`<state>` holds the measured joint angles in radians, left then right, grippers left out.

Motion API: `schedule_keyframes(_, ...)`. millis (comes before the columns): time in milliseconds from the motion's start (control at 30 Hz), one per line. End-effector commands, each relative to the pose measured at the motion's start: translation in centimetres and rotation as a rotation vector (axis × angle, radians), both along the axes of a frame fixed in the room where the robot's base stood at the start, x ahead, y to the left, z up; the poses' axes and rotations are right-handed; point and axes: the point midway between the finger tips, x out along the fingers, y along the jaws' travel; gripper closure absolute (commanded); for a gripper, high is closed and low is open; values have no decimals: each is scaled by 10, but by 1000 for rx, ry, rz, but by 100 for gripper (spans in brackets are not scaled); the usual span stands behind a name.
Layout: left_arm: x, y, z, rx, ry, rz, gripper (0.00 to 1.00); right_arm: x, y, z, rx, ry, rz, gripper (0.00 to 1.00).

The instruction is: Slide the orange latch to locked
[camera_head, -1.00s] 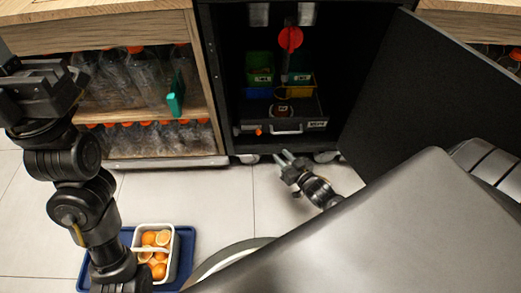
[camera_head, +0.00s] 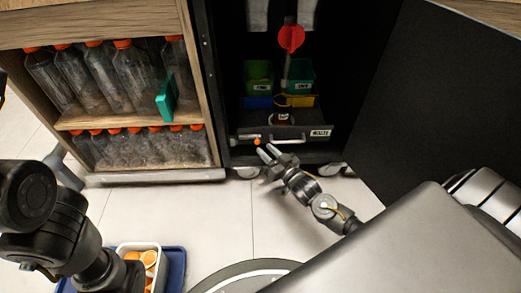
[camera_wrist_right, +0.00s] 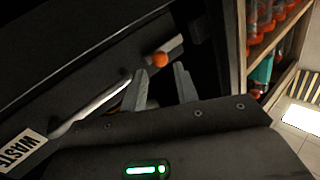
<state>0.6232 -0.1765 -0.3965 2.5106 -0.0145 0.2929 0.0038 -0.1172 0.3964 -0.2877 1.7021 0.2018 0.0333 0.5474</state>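The small round orange latch (camera_head: 257,141) sits on the front of the black waste drawer (camera_head: 300,133), left of its silver handle (camera_head: 287,138). In the right wrist view the orange latch (camera_wrist_right: 160,59) is on a short grey plate, just beyond my fingertips. My right gripper (camera_head: 268,150) is just in front of the latch, its fingers apart. In the right wrist view the right gripper (camera_wrist_right: 160,82) is open and empty, the latch between the lines of its fingers. I cannot tell whether it touches. My left gripper is out of view; only arm links show.
The black cabinet door (camera_head: 450,100) stands open at the right. A wooden shelf (camera_head: 140,118) with several bottles is at the left. A white basket of oranges (camera_head: 152,248) rests on a blue tray (camera_head: 176,268) on the floor. Bins stand above the drawer.

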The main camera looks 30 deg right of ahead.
Motion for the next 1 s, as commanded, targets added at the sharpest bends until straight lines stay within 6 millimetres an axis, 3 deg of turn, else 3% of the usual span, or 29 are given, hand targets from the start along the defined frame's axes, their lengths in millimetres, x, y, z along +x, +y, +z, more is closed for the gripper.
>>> schedule_keyframes(33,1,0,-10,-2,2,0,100,9,1,-4,-1,-2,1,70)
schedule_keyframes(300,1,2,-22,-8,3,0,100,36,6,-1,0,1,1,70)
schedule_keyframes(633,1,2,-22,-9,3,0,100,39,6,0,0,2,1,70)
schedule_keyframes(867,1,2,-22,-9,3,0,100,39,6,0,0,1,1,100)
schedule_keyframes(1000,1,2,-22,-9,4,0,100,39,6,0,0,1,1,100)
